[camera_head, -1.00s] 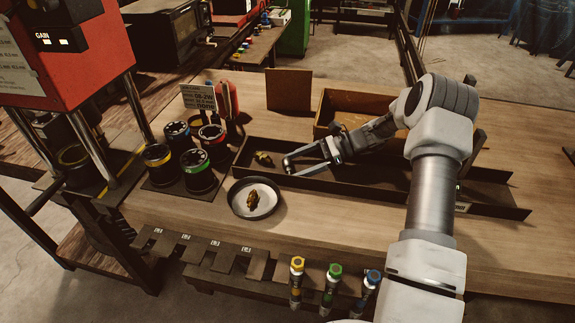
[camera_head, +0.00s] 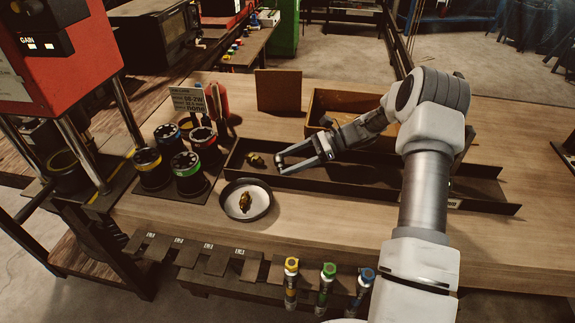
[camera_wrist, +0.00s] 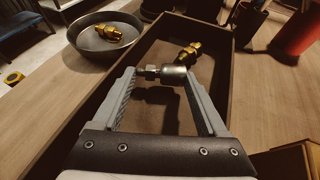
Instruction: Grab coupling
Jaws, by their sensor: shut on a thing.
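My gripper (camera_head: 283,163) reaches low over the left part of the long dark tray (camera_head: 372,195). In the wrist view my gripper (camera_wrist: 161,74) is shut on a silver coupling (camera_wrist: 172,75), which lies crosswise between the fingertips. Whether the coupling still touches the tray floor I cannot tell. A brass coupling (camera_head: 256,160) lies in the tray just left of the fingertips; it also shows beyond them in the wrist view (camera_wrist: 188,54). Another brass fitting (camera_head: 245,202) lies in a round dish (camera_head: 229,211), seen also in the wrist view (camera_wrist: 109,32).
Several black die cylinders with coloured rings (camera_head: 188,174) stand left of the tray, near the red machine (camera_head: 62,70). An open box (camera_head: 330,100) and an upright brown board (camera_head: 279,90) stand behind. Several coloured-cap hoses (camera_head: 327,285) hang along the front edge.

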